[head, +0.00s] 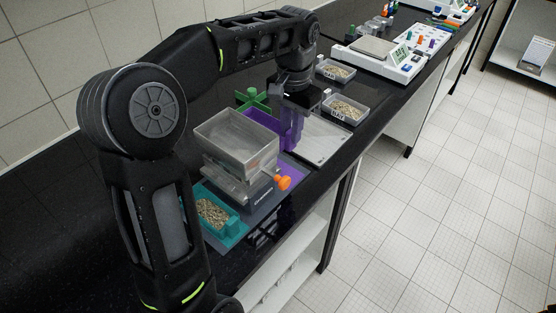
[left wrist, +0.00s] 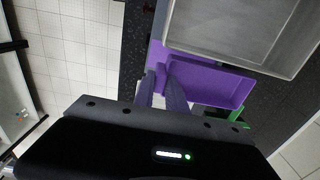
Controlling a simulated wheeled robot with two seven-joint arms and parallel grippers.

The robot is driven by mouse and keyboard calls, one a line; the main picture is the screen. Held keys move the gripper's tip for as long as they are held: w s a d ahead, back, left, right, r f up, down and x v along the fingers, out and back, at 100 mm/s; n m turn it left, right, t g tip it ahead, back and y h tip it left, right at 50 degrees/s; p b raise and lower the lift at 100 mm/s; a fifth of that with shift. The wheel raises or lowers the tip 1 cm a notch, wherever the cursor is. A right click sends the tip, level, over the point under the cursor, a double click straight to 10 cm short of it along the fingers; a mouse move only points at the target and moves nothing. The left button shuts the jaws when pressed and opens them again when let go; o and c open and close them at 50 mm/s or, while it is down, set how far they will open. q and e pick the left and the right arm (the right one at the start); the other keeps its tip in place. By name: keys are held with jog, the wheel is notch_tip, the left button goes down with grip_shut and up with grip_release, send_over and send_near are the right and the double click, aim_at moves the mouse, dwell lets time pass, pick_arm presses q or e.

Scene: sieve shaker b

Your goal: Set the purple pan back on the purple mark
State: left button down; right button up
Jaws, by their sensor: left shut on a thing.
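The purple pan (head: 262,124) is behind the sieve shaker (head: 237,150) in the head view, which hides part of it. My left gripper (head: 292,122) is shut on the pan's near end, at the purple handle. In the left wrist view the pan (left wrist: 215,85) looks empty, extending right from the fingers (left wrist: 163,78), beside the clear sieve box (left wrist: 240,35). A flat purple patch (head: 297,170), which looks like the purple mark, lies on the bench right of the shaker. I cannot tell whether the pan touches the bench. My right gripper is not in view.
The shaker has an orange knob (head: 283,183). A teal tray of grains (head: 213,213) stands in front. A white plate (head: 322,141), grain trays (head: 345,108) and a balance (head: 378,55) stand to the right.

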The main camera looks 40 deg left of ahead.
aim_at(291, 145)
pick_arm(q)
notch_tip(291, 145, down, 5)
dwell(0.3)
notch_tip(291, 145, down, 4)
jog(key=shift+r+p, duration=0.25)
jog(key=shift+p, duration=0.3)
jog(key=shift+f, duration=0.1)
jog(key=shift+f, duration=0.1)
jog(key=shift+f+b, duration=0.45)
jog(key=shift+f, duration=0.1)
jog(key=c, duration=1.4)
grip_release()
jog(key=shift+o, duration=0.2)
jog(key=shift+r, duration=0.1)
